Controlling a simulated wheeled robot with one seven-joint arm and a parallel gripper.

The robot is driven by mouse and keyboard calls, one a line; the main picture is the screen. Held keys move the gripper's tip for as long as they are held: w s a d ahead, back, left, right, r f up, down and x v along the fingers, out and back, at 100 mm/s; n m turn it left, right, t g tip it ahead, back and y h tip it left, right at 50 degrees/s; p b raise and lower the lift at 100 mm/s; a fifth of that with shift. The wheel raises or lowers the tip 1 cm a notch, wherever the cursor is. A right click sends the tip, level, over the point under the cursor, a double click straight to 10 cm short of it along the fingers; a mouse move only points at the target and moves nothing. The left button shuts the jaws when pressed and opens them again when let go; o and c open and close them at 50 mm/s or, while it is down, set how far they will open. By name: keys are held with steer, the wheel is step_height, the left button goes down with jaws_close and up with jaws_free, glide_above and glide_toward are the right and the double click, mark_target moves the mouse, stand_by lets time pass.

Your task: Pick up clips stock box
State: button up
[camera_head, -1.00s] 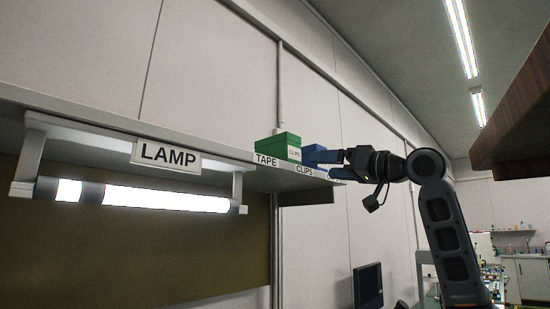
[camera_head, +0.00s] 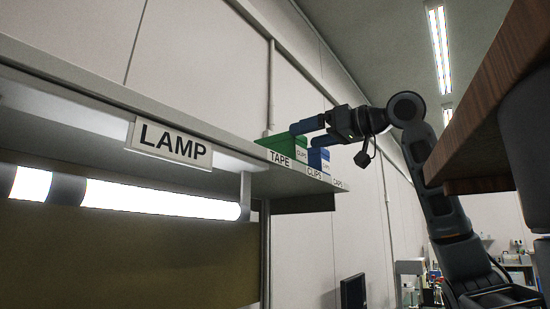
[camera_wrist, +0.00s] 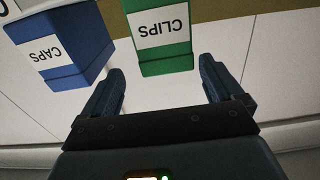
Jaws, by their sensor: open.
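The clips stock box is green with a white CLIPS label. In the head view, this green box (camera_head: 274,143) stands on the shelf above the TAPE tag, partly hidden by my gripper. In the wrist view the green box (camera_wrist: 160,50) appears upside down, straight ahead between the finger lines. My gripper (camera_head: 304,135) is open and empty at the box's right side in the head view. Its two fingers, also in the wrist view (camera_wrist: 161,70), are apart with the box's near end at about their tips. I cannot tell whether they touch it.
A blue box (camera_head: 319,157), labelled CAPS in the wrist view (camera_wrist: 70,50), stands close beside the green box, above the CLIPS tag. The shelf (camera_head: 70,102) carries a LAMP sign (camera_head: 170,143) over a lit tube (camera_head: 160,200). A brown wooden overhang (camera_head: 480,120) is at the right.

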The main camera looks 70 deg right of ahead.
mark_target(286, 139)
steer(key=x, duration=0.2)
steer(key=p+x, duration=0.1)
steer(key=x, duration=0.1)
steer(key=a+p+x, duration=0.1)
steer(key=x, duration=0.1)
steer(key=shift+w+r, duration=0.15)
steer(key=shift+w, duration=0.05)
steer(key=shift+w+d, duration=0.15)
steer(key=shift+w, duration=0.25)
steer(key=c, duration=1.3)
steer(key=shift+c, duration=0.4)
